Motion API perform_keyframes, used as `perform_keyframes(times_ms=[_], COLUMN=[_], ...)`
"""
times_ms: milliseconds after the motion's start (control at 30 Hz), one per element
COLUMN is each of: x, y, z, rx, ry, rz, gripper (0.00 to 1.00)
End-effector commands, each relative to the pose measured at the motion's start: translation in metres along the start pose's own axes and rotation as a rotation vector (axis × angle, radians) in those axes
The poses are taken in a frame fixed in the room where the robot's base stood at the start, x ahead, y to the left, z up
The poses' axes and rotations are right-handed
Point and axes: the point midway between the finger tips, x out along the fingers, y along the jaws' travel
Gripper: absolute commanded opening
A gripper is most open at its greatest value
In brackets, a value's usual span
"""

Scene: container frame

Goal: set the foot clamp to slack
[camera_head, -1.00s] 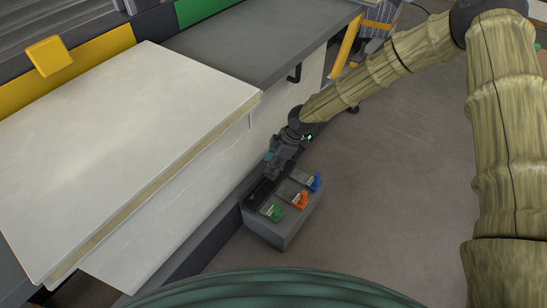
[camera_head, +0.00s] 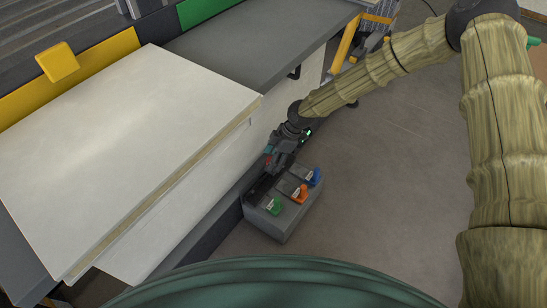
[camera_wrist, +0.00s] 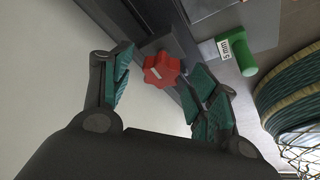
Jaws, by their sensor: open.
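A red lobed knob (camera_wrist: 161,69) with a white line on its face sits on a dark grey block beside a dark rail in the wrist view. I take it to be the foot clamp's knob, though no label on it shows. The line runs slantwise, and no slack mark is readable. My gripper (camera_wrist: 158,84) is open, with its teal-padded fingers on either side of the knob and apart from it. In the head view my gripper (camera_head: 273,168) is low beside the white panel, at the back of a grey box (camera_head: 266,226). The knob is mostly hidden there.
The box carries green (camera_head: 274,207), orange (camera_head: 299,193) and blue (camera_head: 314,177) handles. The green handle (camera_wrist: 238,53) has a "5 mm" label in the wrist view. A white board (camera_head: 130,150) overhangs on the left. Open floor (camera_head: 390,190) lies right of the box.

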Motion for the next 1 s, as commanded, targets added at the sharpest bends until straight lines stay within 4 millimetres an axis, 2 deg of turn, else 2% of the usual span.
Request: perform_keyframes(times_ms=[267,367,800,1000], x=[-0.007,-0.019,-0.093,-0.114], y=[0.000,0.000,0.000,0.000], z=[0.000,0.000,0.000,0.001], rx=[0.000,0.001,0.001,0.000], ry=[0.000,0.000,0.000,0.000], rz=[0.000,0.001,0.001,0.001], gripper=[0.59,0.59,0.59,0.59])
